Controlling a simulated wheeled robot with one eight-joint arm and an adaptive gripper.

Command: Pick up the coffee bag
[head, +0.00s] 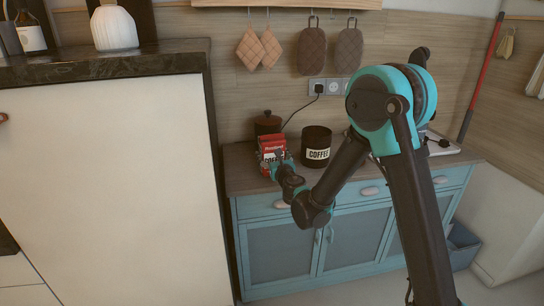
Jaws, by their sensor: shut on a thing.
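The coffee bag (272,142) is red with white lettering near its top. It is upright above the left end of the wooden counter. My gripper (277,158) is at the bag's front and is shut on it, with its fingers small and partly hidden in this view. The lower part of the bag is hidden behind my gripper and wrist. I cannot tell whether the bag's bottom touches the counter.
A black coffee canister (316,147) stands just right of the bag. A dark lidded jar (267,123) stands behind it. A tall white cabinet (110,190) closes off the left. Oven mitts (348,50) hang above.

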